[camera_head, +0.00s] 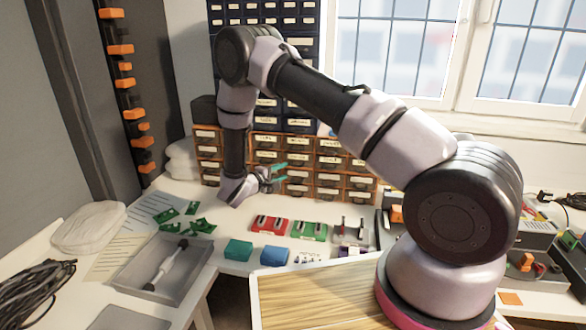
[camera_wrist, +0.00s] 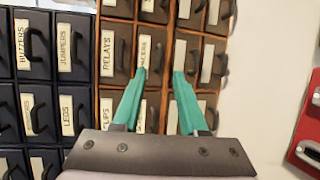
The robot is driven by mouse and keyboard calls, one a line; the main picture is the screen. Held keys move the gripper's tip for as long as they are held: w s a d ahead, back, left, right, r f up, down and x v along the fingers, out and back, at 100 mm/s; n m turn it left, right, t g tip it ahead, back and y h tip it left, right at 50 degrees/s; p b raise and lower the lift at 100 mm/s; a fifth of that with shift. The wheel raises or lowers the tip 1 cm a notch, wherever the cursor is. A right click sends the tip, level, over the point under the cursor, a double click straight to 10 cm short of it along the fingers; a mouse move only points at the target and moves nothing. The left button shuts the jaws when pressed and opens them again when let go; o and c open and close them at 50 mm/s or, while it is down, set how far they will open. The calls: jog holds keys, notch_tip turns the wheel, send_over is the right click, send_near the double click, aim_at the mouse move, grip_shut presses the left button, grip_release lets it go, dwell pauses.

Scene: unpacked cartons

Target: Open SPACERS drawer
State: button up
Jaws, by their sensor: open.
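The SPACERS drawer (camera_wrist: 146,46) is a brown drawer in the wrist view, with a white label partly covered by a fingertip and a dark pull handle (camera_wrist: 158,56) to the label's right. It looks shut. My gripper (camera_wrist: 161,76) has two teal fingers, open and empty, pointing at this drawer. Its fingertips appear on either side of the handle's lower end; I cannot tell how far in front they are. In the head view my gripper (camera_head: 279,174) is in front of the brown drawer cabinet (camera_head: 328,162), where labels are too small to read.
The RELAYS drawer (camera_wrist: 107,48) is left of SPACERS, and dark drawers marked JUMPERS (camera_wrist: 66,47) and LEDS (camera_wrist: 67,115) lie beyond.

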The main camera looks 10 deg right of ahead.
jog(key=x, duration=0.7)
jog(key=shift+d, duration=0.15)
jog(key=shift+f, duration=0.1)
grip_shut()
dwell(1.1)
